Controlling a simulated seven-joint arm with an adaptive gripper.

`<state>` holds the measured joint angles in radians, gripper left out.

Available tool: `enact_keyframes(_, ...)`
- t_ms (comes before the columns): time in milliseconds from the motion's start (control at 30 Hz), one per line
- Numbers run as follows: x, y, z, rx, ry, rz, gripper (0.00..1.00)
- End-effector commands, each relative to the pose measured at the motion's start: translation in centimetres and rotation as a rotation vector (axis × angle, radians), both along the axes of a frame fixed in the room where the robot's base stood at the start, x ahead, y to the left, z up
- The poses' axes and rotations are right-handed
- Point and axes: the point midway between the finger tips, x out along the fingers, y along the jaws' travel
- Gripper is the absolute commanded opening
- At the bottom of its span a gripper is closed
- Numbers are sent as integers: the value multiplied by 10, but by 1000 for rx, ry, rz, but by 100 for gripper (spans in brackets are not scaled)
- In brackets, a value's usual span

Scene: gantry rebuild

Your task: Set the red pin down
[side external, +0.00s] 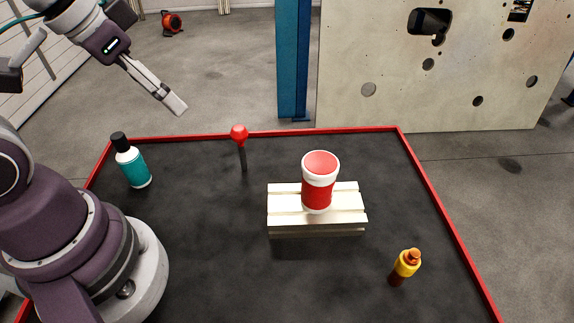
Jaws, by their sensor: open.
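The red pin (240,134) is at the back left of the black table, with a round red head on a thin dark shaft. It looks upright, and nothing is touching it. My gripper (177,105) is up at the upper left, above and to the left of the pin and clearly apart from it. The gripper is open, though its fingers overlap in this side view. Nothing shows between the fingers.
A teal bottle with a black cap (132,165) stands left of the pin. A red and white cup (318,184) stands on a pale slatted block (284,217) at centre. A red rim (430,184) edges the black table (230,270).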

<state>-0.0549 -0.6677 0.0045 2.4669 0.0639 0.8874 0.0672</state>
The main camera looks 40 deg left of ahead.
Motion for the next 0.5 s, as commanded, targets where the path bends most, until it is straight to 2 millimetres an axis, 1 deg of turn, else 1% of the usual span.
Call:
enact_keyframes(67,11,3,-10,2,66,-88,43)
enact_keyframes(133,25,8,-22,-18,117,-212,43)
enact_keyframes(267,47,23,-50,-123,133,-444,43)
enact_keyframes(367,57,40,-74,-235,49,-596,43)
enact_keyframes(400,59,47,-84,-278,-10,-647,43)
enact_keyframes(467,60,58,-97,-332,-124,-707,43)
enact_keyframes(500,60,65,-105,-358,-210,-738,43)
